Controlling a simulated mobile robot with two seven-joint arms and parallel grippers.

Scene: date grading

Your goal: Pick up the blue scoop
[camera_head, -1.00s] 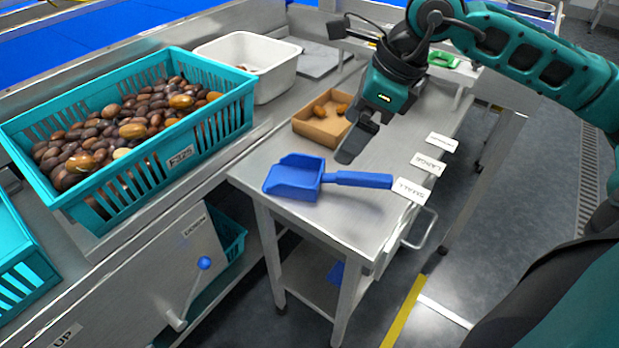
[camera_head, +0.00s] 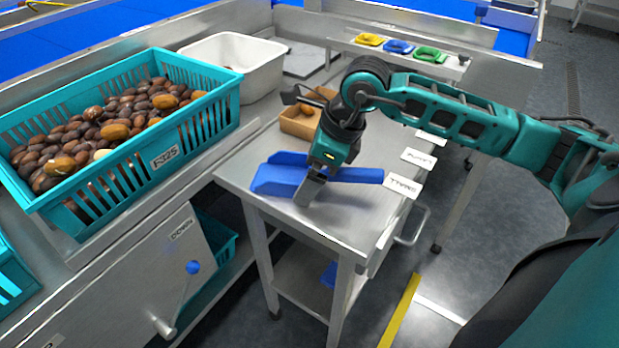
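The blue scoop (camera_head: 279,175) lies on the steel side table (camera_head: 345,222), its pan to the left and its handle (camera_head: 360,175) pointing right. My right gripper (camera_head: 306,196) comes in from the right and points down over the scoop, where the pan meets the handle. It hides part of the scoop there. I cannot tell whether its fingers touch the handle or how far apart they are. My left gripper does not show.
A teal crate (camera_head: 165,160) full of dates stands at the left. A white tub (camera_head: 262,75) and a cardboard box (camera_head: 297,128) sit behind the scoop. Label cards, among them SMALL (camera_head: 403,184), lie along the table's right edge. Yellow, blue and green dishes (camera_head: 398,47) stand at the back.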

